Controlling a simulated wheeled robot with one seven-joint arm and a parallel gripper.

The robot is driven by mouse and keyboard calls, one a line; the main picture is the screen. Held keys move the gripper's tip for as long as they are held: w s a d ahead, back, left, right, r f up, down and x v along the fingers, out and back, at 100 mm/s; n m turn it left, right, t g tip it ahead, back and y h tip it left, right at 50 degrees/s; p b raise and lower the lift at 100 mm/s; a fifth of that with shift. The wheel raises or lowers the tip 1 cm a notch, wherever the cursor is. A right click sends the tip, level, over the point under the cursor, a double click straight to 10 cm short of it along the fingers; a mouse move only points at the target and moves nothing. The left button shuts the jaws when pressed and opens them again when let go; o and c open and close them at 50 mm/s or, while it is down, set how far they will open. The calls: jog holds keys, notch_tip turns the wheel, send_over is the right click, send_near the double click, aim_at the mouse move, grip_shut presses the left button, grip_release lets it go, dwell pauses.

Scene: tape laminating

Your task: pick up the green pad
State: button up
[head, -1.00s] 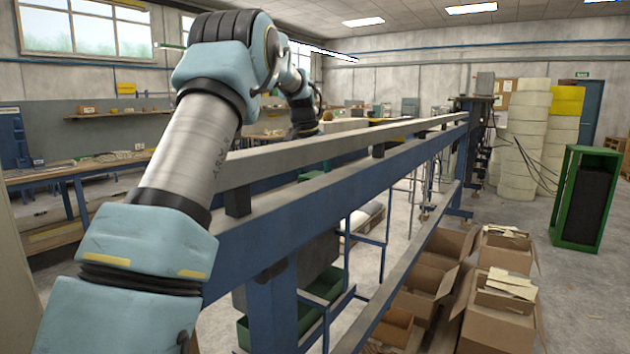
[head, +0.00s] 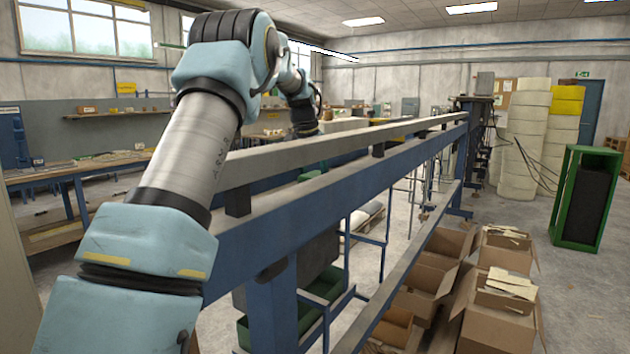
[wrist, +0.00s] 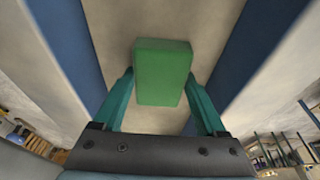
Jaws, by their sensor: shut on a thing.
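The green pad (wrist: 163,72) is a block seen in the wrist view, at the top middle. My gripper (wrist: 162,92) has its two teal fingers on either side of the pad and is shut on it. Below the pad is a pale surface between blue strips; I cannot tell whether the pad touches it.
A long blue frame with grey rails (head: 340,145) runs across the head view. Open cardboard boxes (head: 505,285) stand on the floor at the right. A green-framed cabinet (head: 585,197) stands farther right. Clear floor lies between the boxes and the cabinet.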

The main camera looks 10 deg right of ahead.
aim_at(314, 174)
jog(key=shift+c, duration=0.4)
jog(key=shift+r, duration=0.25)
notch_tip(314, 174, up, 8)
jog(key=p, duration=0.7)
jog(key=shift+r+p, duration=0.15)
jog(key=shift+p, duration=0.15)
jog(key=shift+r, duration=0.85)
